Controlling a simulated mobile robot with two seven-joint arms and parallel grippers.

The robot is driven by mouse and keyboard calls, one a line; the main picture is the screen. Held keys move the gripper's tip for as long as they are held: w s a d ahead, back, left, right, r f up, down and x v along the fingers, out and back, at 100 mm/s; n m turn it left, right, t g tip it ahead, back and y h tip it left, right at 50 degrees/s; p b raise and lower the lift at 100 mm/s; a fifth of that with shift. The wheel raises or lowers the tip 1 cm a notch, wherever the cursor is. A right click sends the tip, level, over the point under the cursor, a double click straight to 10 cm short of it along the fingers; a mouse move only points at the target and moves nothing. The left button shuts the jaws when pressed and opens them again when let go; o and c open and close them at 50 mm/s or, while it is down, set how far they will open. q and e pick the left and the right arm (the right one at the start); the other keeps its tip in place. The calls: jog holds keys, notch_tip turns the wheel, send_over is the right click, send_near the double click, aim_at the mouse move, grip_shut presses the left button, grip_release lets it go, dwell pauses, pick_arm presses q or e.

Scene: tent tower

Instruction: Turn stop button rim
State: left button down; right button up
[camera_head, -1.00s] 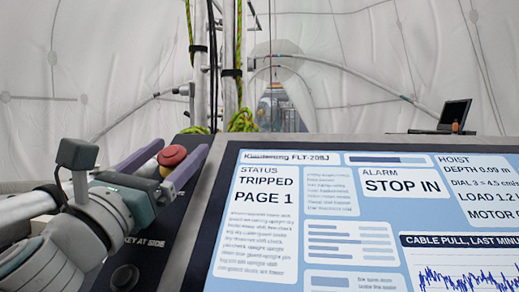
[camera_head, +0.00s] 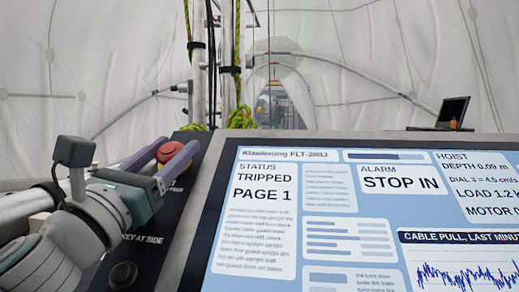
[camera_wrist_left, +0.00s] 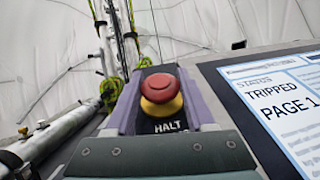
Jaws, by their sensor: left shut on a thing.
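The stop button (camera_head: 170,151) has a red mushroom cap, on the dark console panel left of the screen. In the left wrist view the red cap (camera_wrist_left: 158,87) sits above a yellow collar (camera_wrist_left: 162,107), with a HALT label in front. My left gripper (camera_head: 176,150) has one purple finger on each side of the button and is shut on it. The fingers hide the cap's sides and part of the collar in the head view. My right gripper is in neither view.
The large console screen (camera_head: 325,273) reads TRIPPED and STOP IN, right of the button. A dark round knob (camera_head: 123,275) is on the panel nearer me. Poles with green-yellow ropes (camera_head: 240,115) stand behind the console. A laptop (camera_head: 453,111) stands at the back right.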

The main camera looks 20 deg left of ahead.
pick_arm(q)
jog(key=shift+m+h, duration=0.3)
jog(key=shift+h, duration=0.1)
jog(key=m+h, duration=0.3)
jog(key=h, duration=0.1)
jog(key=shift+f+m+g+h, duration=0.1)
jog(key=shift+m+g+h, duration=0.2)
jog(key=shift+m+g, duration=0.1)
jog(key=shift+m+g+h+b, duration=0.55)
jog(key=shift+m+g+h, duration=0.4)
jog(key=shift+m+h, duration=0.65)
jog(key=shift+m+g+h+b, duration=0.55)
jog(key=shift+m+g+h, duration=0.4)
jog(key=shift+m+h, duration=0.6)
jog(key=shift+h, duration=0.45)
jog(key=shift+c, duration=1.3)
grip_release()
jog(key=b+v, duration=0.1)
jog(key=v, duration=0.9)
jog(key=shift+r+b, duration=0.2)
jog(key=shift+b, duration=0.1)
